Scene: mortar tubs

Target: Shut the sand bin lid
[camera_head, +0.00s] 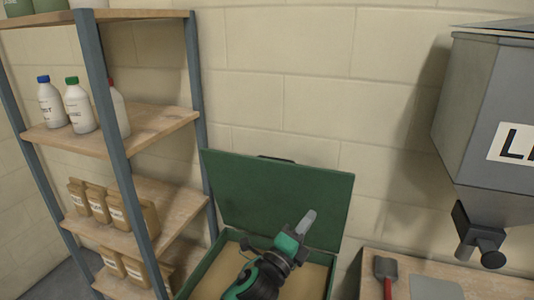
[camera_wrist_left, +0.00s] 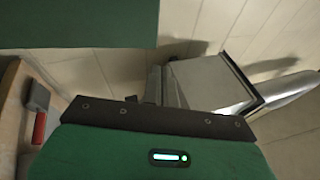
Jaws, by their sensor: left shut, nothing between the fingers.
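The sand bin (camera_head: 205,266) is a green box with pale sand in it, at the bottom middle of the head view. Its green lid (camera_head: 255,195) stands open, tilted up near the wall, with a dark handle on its top edge. My left gripper (camera_head: 307,220) is shut and empty, in front of the lid's inner face and above the bin's right part. I cannot tell whether it touches the lid. A flat green panel (camera_wrist_left: 75,22), likely the lid, fills the top left of the left wrist view. My left arm hides part of the sand. My right gripper is not in view.
A shelf rack (camera_head: 160,130) with bottles and brown containers stands left of the bin. A grey hopper (camera_head: 465,105) with a dark outlet hangs at the right. Below it, a scoop with a red handle (camera_head: 388,290) lies on a wooden bench (camera_head: 460,272).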

